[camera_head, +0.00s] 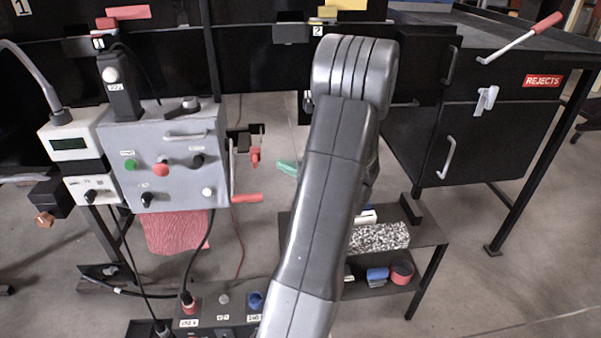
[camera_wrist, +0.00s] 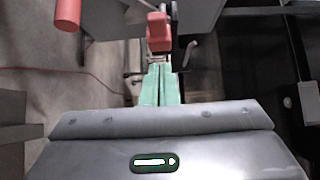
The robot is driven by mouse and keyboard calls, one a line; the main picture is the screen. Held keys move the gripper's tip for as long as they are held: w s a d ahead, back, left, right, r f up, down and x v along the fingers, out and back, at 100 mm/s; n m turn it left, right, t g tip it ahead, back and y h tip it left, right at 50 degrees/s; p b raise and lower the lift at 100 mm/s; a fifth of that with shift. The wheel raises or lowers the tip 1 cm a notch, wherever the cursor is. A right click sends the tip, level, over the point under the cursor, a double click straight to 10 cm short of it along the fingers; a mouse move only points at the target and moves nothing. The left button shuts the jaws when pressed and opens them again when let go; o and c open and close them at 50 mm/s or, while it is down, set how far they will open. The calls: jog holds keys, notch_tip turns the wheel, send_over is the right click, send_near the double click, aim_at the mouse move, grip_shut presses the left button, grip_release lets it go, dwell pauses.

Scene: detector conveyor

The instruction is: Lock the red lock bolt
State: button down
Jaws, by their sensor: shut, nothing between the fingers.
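The red lock bolt (camera_head: 255,157) sits on a black bracket at the right side of the grey control box. In the wrist view its red end (camera_wrist: 159,32) is straight ahead of my fingertips. My gripper (camera_head: 282,166) shows only as green fingertips to the right of the bolt, the rest being hidden behind my arm. In the wrist view my gripper's green fingers (camera_wrist: 160,68) are together and empty, pointing at the bolt. A small gap seems to lie between them, but I cannot tell for sure whether they touch.
A crank with a red handle (camera_head: 247,198) juts out below the bolt; the handle (camera_wrist: 67,15) shows at the wrist view's upper left. The grey control box (camera_head: 180,145) stands left. A low table (camera_head: 425,235) with small items and a black rejects cabinet (camera_head: 500,140) are right.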

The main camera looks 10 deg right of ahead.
aim_at(256, 166)
jog(key=a, duration=0.4)
jog(key=shift+w+a, duration=0.35)
jog(key=shift+a, duration=0.05)
jog(key=a+b, duration=0.2)
jog(key=shift+a+f, duration=0.2)
jog(key=shift+a, duration=0.15)
jog(key=shift+a+r, duration=0.1)
jog(key=shift+r, duration=0.15)
